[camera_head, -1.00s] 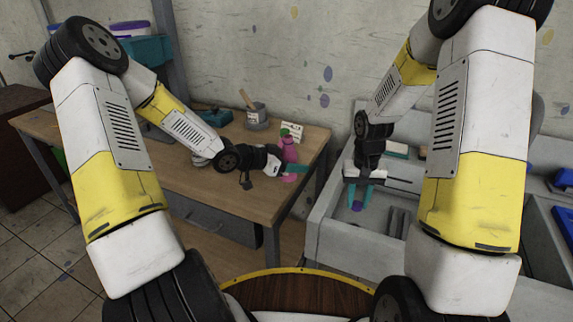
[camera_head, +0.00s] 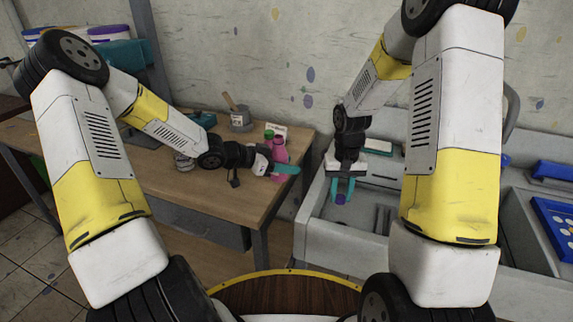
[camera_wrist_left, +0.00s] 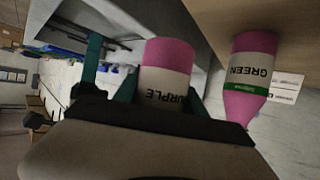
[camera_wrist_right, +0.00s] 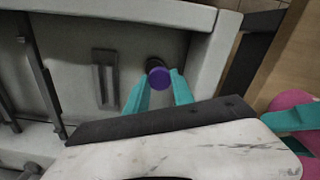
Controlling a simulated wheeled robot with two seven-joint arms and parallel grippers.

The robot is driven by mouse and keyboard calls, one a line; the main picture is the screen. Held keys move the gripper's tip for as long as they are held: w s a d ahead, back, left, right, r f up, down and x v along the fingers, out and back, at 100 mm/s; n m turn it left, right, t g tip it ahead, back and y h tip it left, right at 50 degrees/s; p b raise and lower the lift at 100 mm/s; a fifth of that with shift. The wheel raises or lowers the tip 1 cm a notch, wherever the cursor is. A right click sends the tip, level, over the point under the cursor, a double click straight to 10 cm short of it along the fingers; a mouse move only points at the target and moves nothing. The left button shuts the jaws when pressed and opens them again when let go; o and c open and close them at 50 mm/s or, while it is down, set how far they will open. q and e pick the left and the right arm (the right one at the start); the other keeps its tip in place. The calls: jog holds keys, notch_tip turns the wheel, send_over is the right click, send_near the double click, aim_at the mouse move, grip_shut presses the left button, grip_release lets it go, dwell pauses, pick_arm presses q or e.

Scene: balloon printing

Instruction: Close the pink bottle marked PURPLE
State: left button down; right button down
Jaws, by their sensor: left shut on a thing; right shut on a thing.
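The pink bottle marked PURPLE (camera_wrist_left: 166,75) is between the teal fingers of my left gripper (camera_wrist_left: 142,85), which is shut on it. In the head view, my left gripper (camera_head: 280,169) and the bottle (camera_head: 280,155) are at the table's right end. My right gripper (camera_head: 343,188) points down over the sink, shut on a purple cap (camera_head: 341,199). The cap also shows at the teal fingertips in the right wrist view (camera_wrist_right: 159,78). The cap and bottle are apart. The bottle's mouth cannot be made out.
A pink bottle marked GREEN (camera_wrist_left: 250,75) stands on the wooden table (camera_head: 215,190), close to the held bottle. A small card (camera_wrist_left: 287,86) is near it. The grey sink (camera_head: 313,235) adjoins on the right. A pot with a handle (camera_head: 240,120) stands farther back.

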jog(key=w+a+r+n, duration=0.1)
jog(key=w+a+r, duration=0.7)
jog(key=r, duration=0.4)
notch_tip(320, 180, up, 11)
jog(key=n, duration=0.2)
send_over(278, 137)
jog(key=shift+w+d+r, duration=0.15)
jog(key=shift+w+d, duration=0.1)
jog(key=shift+w, duration=0.05)
jog(key=shift+s+a+r, duration=0.1)
jog(key=shift+a+r, duration=0.2)
jog(key=shift+r, duration=0.1)
jog(key=shift+f, duration=0.1)
jog(key=shift+f, duration=1.95)
jog(key=shift+f, duration=0.85)
jog(key=shift+f, duration=0.6)
